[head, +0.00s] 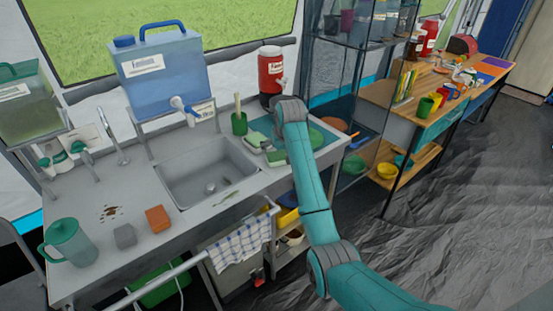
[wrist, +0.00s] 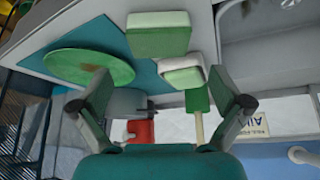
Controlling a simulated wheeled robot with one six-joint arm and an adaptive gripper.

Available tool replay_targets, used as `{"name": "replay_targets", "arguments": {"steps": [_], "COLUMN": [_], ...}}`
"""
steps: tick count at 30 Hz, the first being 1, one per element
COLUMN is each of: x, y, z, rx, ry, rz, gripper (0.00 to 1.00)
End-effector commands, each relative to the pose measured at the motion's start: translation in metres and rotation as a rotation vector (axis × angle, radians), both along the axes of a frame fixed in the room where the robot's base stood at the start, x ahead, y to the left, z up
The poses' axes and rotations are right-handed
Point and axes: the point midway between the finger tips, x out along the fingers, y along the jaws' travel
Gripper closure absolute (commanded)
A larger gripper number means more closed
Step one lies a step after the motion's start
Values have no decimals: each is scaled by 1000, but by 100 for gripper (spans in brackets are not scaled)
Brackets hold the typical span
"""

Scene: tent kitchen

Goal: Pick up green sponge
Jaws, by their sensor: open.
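A green block with a pale side (wrist: 160,33), which looks like a sponge, lies at the sink-side edge of a teal mat in the wrist view. It seems to match the green block (head: 276,157) by the counter's front edge in the head view. Just beside it is a smaller white-edged green piece (wrist: 183,72), also shown in the head view (head: 257,139); I cannot tell whether it is a sponge or a dish. My gripper (wrist: 160,86) is open and empty, its fingers above the counter, apart from both. In the head view my arm's end hides part of the mat.
A green plate (wrist: 90,66) lies on the teal mat (wrist: 120,30).

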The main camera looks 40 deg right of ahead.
Motion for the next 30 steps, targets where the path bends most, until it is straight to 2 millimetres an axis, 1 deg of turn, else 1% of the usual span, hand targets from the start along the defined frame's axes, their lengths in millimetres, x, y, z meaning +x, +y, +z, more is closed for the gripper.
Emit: {"name": "replay_targets", "arguments": {"steps": [3, 8, 15, 18, 22, 27, 28, 29, 30], "x": [5, 8, 20, 24, 27, 27, 27, 27, 27], "y": [-2, -3, -8, -10, -11, -11, -11, -11, -11], "z": [-10, -18, -49, -57, -61, -61, -61, -61, -61], "rx": [0, 0, 0, 0, 0, -1, -1, -1, -1], "ry": [1, 0, 1, 0, -1, -2, -2, -2, -2], "rz": [0, 0, 0, 0, 0, 0, 0, 0, 0], "gripper": [0, 0, 0, 0, 0, 0, 5, 12, 22]}}
